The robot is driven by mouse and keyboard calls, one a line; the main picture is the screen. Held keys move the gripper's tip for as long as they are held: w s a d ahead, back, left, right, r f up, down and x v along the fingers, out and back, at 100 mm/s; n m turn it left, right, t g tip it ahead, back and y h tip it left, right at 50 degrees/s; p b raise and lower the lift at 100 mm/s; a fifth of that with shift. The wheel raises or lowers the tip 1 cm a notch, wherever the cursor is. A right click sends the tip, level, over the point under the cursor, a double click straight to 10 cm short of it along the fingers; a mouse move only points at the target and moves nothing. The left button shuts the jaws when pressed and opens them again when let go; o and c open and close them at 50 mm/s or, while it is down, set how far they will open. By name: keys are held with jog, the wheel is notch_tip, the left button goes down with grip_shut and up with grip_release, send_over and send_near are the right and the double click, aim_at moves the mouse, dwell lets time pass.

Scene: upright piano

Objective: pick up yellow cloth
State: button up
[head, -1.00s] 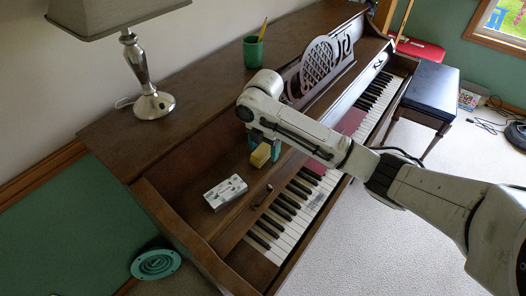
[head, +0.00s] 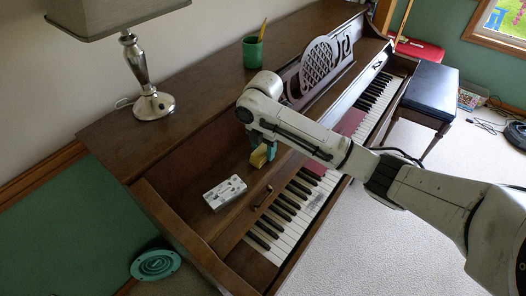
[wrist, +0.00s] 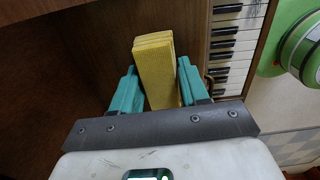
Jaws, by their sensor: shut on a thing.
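The yellow cloth (head: 259,156) is a folded, thick yellow pad. In the wrist view the cloth (wrist: 156,72) stands up between the two teal fingers of my gripper (wrist: 158,88). My gripper (head: 263,150) is shut on it, over the wooden shelf left of the keys in the head view. In the head view the cloth hangs tilted below the fingers, and part of it is hidden behind them. I cannot tell whether it still touches the shelf.
A white box with grey marks (head: 225,192) lies on the piano shelf close to the gripper. The keys (head: 287,215) run alongside. A lamp (head: 151,85) and a green cup with a pencil (head: 253,52) stand on the piano top. A black bench (head: 434,88) is at the back right.

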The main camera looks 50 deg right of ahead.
jog(key=shift+r, duration=0.15)
jog(key=shift+r, duration=0.65)
jog(key=s+a+r+p, duration=0.2)
jog(key=s+r, duration=0.9)
jog(key=s, duration=0.3)
jog(key=shift+a+r, duration=0.2)
jog(key=shift+a, duration=0.1)
jog(key=shift+w, duration=0.1)
